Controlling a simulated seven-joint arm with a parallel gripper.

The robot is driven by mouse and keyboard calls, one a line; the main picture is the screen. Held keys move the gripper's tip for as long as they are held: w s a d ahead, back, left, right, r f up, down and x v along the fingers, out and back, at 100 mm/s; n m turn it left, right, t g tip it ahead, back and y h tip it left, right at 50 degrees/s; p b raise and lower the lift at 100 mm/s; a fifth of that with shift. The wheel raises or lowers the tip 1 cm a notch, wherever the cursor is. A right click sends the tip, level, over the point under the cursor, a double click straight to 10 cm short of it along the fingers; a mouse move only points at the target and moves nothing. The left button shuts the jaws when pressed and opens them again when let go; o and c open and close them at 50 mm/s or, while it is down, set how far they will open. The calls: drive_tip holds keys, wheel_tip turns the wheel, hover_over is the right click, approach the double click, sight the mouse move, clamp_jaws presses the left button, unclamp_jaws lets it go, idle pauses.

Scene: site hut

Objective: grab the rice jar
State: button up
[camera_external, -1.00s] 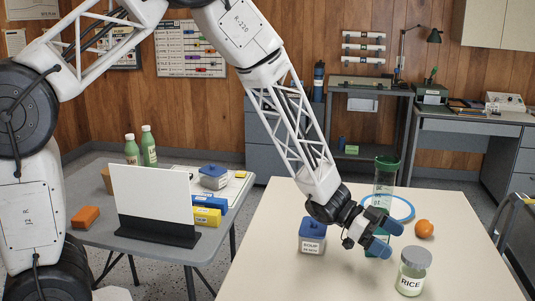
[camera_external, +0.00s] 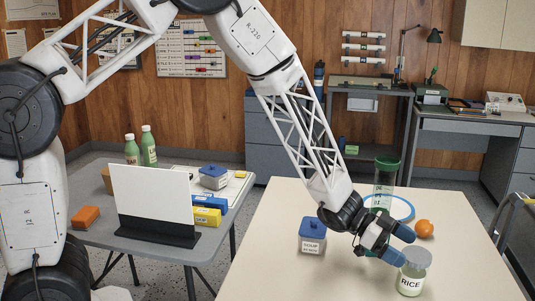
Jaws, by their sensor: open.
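The rice jar (camera_external: 411,280) is a clear jar with a grey lid and a label reading RICE. It stands upright near the front right of the cream table (camera_external: 290,262). My gripper (camera_external: 402,246) is open, with blue fingertips, just above and left of the jar's lid. One fingertip is close to the lid's left edge; I cannot tell whether it touches. The other is higher, behind the jar. Nothing shows between the fingers.
A blue-lidded container (camera_external: 312,238) stands left of my gripper. A tall green-lidded jar (camera_external: 384,180), a blue-rimmed plate (camera_external: 404,207) and an orange (camera_external: 424,229) are behind it. The table's front left is clear. A second table (camera_external: 75,245) at left holds a white panel (camera_external: 152,200).

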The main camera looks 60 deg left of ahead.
sight(412, 252)
drive_tip(key=shift+x, duration=2.15)
drive_tip(key=shift+f, duration=0.1)
drive_tip(key=shift+c, duration=0.2)
drive_tip(key=shift+a, duration=0.1)
drive_tip(key=c, duration=1.4)
